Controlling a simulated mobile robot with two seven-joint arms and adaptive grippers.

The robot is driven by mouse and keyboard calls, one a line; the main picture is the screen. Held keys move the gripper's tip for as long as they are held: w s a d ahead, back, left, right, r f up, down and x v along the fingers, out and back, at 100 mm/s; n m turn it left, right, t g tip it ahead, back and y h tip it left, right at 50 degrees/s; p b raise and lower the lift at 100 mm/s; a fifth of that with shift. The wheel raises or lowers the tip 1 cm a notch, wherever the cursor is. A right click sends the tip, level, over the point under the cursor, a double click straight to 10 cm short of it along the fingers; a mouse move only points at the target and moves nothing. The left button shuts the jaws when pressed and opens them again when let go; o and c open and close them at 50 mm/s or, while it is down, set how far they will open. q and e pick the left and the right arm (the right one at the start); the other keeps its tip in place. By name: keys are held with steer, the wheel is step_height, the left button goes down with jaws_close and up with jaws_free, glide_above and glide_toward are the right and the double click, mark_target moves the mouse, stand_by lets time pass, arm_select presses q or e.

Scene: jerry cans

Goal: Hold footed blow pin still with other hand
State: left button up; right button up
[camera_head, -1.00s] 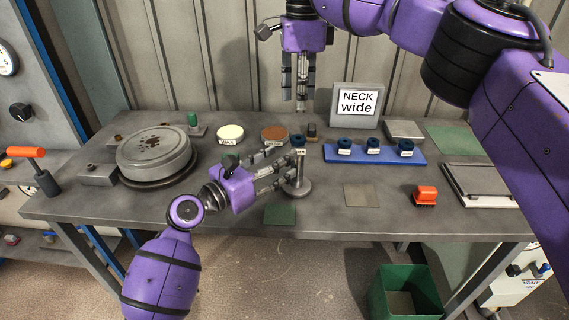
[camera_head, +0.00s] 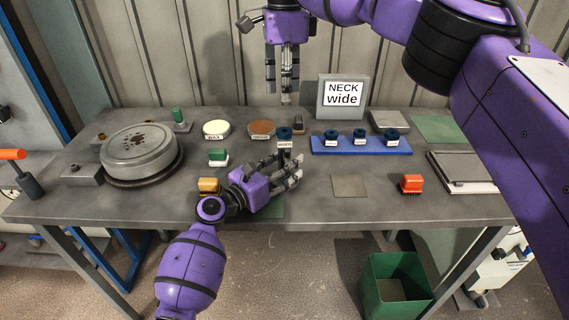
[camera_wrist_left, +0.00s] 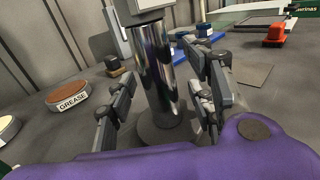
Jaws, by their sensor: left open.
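The footed blow pin (camera_wrist_left: 155,75) is a shiny metal post standing upright on a round foot (camera_wrist_left: 165,130). In the head view its top (camera_head: 284,146) carries a pale label and a dark blue ring; its lower part is hidden by my left gripper. My left gripper (camera_head: 293,172) is open around the pin. In the left wrist view a finger stands on each side, with gaps, so I see no firm grip. My right gripper (camera_head: 282,88) points down above the back of the table, with a thin metal rod at its fingers; its grip is unclear.
A blue rack (camera_head: 362,148) with dark rings stands right of the pin. Behind are the grease tin (camera_head: 261,130), a pale tin (camera_head: 216,129) and the NECK wide sign (camera_head: 342,97). A large round lidded pot (camera_head: 140,150) is at left. An orange-red block (camera_head: 411,184) lies at right.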

arm_select(q)
jaws_close()
stand_by(0.4)
stand_by(0.4)
steer(key=c, duration=0.7)
jaws_free()
jaws_close()
steer(key=shift+f, duration=0.15)
steer(key=o, duration=0.7)
jaws_free()
steer(key=shift+c, duration=0.2)
